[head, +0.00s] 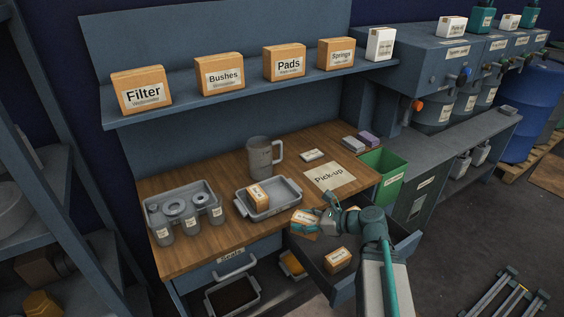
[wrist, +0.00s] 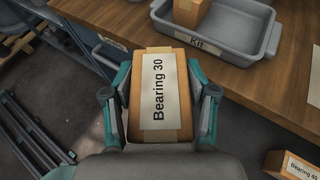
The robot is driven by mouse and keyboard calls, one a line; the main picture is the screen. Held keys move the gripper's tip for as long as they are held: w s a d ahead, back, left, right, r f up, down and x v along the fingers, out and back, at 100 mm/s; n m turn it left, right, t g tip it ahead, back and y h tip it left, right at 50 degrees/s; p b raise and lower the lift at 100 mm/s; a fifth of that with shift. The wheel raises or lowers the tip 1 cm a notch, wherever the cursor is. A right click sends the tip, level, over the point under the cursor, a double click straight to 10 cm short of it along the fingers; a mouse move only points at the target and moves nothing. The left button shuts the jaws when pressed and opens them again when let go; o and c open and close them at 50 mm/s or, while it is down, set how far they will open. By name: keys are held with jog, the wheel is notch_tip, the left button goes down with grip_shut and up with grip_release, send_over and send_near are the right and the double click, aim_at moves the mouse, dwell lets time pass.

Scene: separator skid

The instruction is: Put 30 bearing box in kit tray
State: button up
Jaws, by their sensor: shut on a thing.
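My gripper (head: 322,215) is shut on the Bearing 30 box (wrist: 160,92), an orange-brown carton with a white label. One finger is on each side of it in the wrist view. In the head view the held box (head: 304,222) is by the workbench's front edge, above the open drawer, right of the kit tray. The grey kit tray (head: 286,194) is on the bench with one small box (head: 258,196) inside. In the wrist view the kit tray (wrist: 238,48) is at the upper right, apart from the held box; its inner box's label is not readable there.
Another bearing box (head: 338,260) lies in the open drawer (head: 316,272). A grey mug (head: 259,158) stands behind the kit tray. A parts tray with several cylinders (head: 190,224) is to the left. The Pick-up mat (head: 329,177) is bare. A green bin (head: 384,172) adjoins the bench.

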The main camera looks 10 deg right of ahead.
jog(key=w+a+r+n+g+y+p, duration=0.1)
jog(key=w+a+r+p, duration=0.15)
jog(key=w, duration=0.75)
jog(key=w+a+r+n+g+p, duration=0.15)
jog(key=w+a, duration=0.25)
jog(key=w, duration=0.6)
jog(key=f+b, duration=0.6)
jog(key=shift+w+d+f, duration=0.1)
jog(key=shift+w+d, duration=0.25)
jog(key=shift+f, duration=0.6)
jog(key=o, duration=1.6)
